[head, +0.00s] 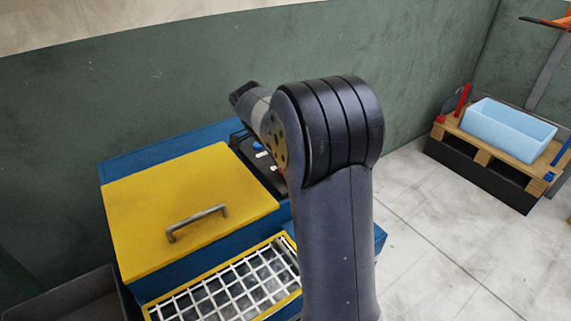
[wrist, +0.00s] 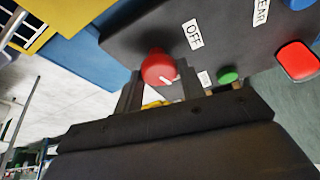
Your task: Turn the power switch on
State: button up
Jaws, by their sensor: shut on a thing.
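The power switch looks to be the red round knob (wrist: 157,66) on the dark control panel (wrist: 225,45) in the wrist view. A white pointer line on the knob points to the lower right of that picture, away from the OFF label (wrist: 193,34) above right of it. My gripper (wrist: 161,84) has one finger on each side of the knob and is shut on it. In the head view the panel (head: 264,171) shows partly behind my arm; the knob and my gripper are hidden there.
A green button (wrist: 228,75) and a red square button (wrist: 297,61) sit near the knob. The blue press has a yellow lid (head: 185,215) with a handle and a white wire grid (head: 225,290). A pallet (head: 486,144) with a light blue bin (head: 507,128) stands right; floor between is clear.

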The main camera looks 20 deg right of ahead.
jog(key=shift+m+g, duration=0.3)
jog(key=shift+m, duration=0.6)
jog(key=o, duration=1)
jog(key=shift+c, duration=0.2)
jog(key=v, duration=1)
jog(key=shift+w+r, duration=0.15)
jog(key=shift+r, duration=0.25)
jog(key=shift+a, duration=0.1)
